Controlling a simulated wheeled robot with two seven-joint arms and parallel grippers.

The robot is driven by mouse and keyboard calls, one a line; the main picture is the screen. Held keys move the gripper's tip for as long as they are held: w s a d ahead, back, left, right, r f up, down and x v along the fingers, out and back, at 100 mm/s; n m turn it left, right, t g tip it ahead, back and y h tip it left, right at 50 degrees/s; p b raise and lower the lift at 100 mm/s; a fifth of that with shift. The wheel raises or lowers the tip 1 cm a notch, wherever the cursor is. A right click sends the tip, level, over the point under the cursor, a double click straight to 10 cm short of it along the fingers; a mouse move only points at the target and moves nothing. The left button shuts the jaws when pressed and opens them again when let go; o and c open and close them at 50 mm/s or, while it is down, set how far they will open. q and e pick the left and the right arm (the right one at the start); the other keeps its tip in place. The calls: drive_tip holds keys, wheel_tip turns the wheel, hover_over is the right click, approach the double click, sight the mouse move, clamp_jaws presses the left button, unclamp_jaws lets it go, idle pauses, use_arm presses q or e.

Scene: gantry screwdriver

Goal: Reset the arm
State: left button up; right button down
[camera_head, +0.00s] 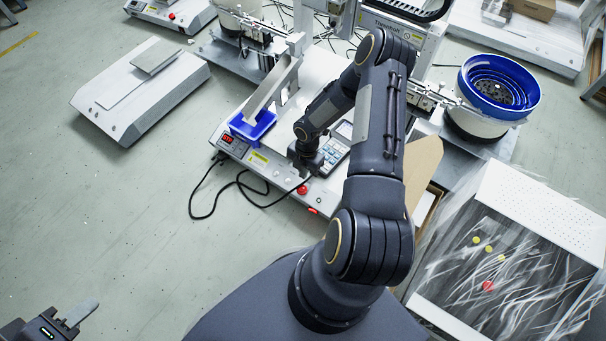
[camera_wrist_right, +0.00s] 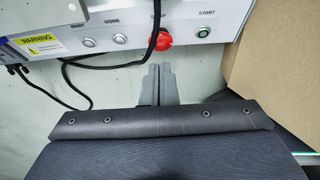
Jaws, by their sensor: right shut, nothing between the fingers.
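The gantry screwdriver machine (camera_head: 262,158) stands at the centre in the head view. Its front panel (camera_wrist_right: 185,16) shows in the right wrist view, with buttons labelled HOME (camera_wrist_right: 119,38) and START (camera_wrist_right: 203,32) and a red button (camera_wrist_right: 161,41) between them. Another button (camera_wrist_right: 89,42) is at the left, its label partly readable. My right gripper (camera_wrist_right: 158,72) is shut and empty, its tips just below the red button in that view; whether they touch the panel I cannot tell. My left gripper (camera_head: 76,316) is at the bottom left of the head view, away from the machine.
Black cables (camera_head: 240,185) hang in front of the panel. A blue tray (camera_head: 253,124) and a keypad unit (camera_head: 334,149) sit on the machine. A blue bowl feeder (camera_head: 501,84) stands at right. A brown cardboard box (camera_wrist_right: 283,55) is right of my right gripper.

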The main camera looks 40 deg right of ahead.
drive_tip(key=shift+r, duration=0.2)
idle(0.4)
wheel_tip(320, 180, up, 27)
drive_tip(key=s+a+m+t+h, duration=0.1)
drive_tip(key=a+m+t, duration=0.1)
drive_tip(key=m, duration=0.8)
drive_tip(key=s+a+r+m+t+y, duration=0.4)
drive_tip(key=s+a+r+m, duration=0.9)
drive_tip(key=s, duration=0.3)
wheel_tip(320, 180, up, 37)
drive_tip(key=p, duration=3.6)
drive_tip(key=shift+f+h+p, duration=0.15)
drive_tip(key=shift+h+p, duration=0.15)
drive_tip(key=shift+p, duration=0.05)
drive_tip(key=shift+d, duration=0.1)
drive_tip(key=shift+d, duration=0.1)
